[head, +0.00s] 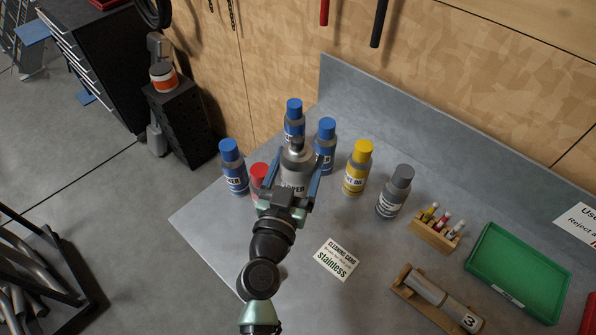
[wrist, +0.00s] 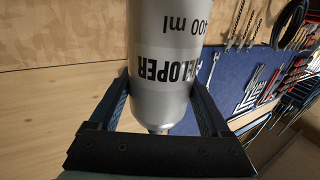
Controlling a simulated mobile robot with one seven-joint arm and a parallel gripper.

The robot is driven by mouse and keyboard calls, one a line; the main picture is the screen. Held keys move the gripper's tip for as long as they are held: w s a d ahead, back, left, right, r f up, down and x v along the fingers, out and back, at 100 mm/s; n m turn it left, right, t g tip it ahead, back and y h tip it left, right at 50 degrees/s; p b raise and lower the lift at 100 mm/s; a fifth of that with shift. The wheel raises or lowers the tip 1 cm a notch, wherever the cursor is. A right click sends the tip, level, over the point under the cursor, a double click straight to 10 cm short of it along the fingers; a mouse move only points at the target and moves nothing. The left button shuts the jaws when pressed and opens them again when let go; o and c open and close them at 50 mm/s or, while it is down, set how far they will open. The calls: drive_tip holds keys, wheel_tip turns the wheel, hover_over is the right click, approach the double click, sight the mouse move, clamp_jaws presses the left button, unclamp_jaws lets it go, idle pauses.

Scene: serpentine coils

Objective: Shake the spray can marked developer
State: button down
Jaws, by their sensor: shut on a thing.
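The silver spray can marked developer (head: 297,163) is between the blue fingers of my gripper (head: 293,177), over the back left of the bench. Its grey top end points up in the head view, and part of its label shows. In the wrist view the can (wrist: 165,65) fills the space between both fingers (wrist: 165,90), with "DEVELOPER" partly visible and upside down. My gripper is shut on the can's body. The can looks raised off the bench, but its lower end is hidden in the head view.
Blue-capped cans (head: 234,168) (head: 325,145) (head: 294,118) and a red-capped can (head: 259,178) crowd around the held can. A yellow-capped can (head: 357,168) and a grey-capped can (head: 395,192) stand right. A card (head: 337,260), vial rack (head: 434,234) and green tray (head: 518,272) lie on the bench.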

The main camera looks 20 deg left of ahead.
wheel_tip(320, 180, up, 2)
drive_tip(key=shift+r, duration=0.15)
wheel_tip(320, 180, down, 6)
drive_tip(key=shift+f, duration=0.1)
wheel_tip(320, 180, up, 6)
drive_tip(key=shift+r, duration=0.1)
wheel_tip(320, 180, down, 6)
drive_tip(key=shift+f, duration=0.1)
wheel_tip(320, 180, up, 6)
drive_tip(key=shift+r, duration=0.15)
wheel_tip(320, 180, down, 6)
drive_tip(key=shift+f, duration=0.15)
wheel_tip(320, 180, up, 6)
drive_tip(key=shift+r, duration=0.15)
wheel_tip(320, 180, down, 6)
drive_tip(key=shift+f, duration=0.15)
wheel_tip(320, 180, up, 6)
drive_tip(key=shift+r, duration=0.15)
wheel_tip(320, 180, down, 6)
drive_tip(key=shift+f, duration=0.15)
wheel_tip(320, 180, up, 6)
drive_tip(key=shift+r, duration=0.1)
wheel_tip(320, 180, down, 6)
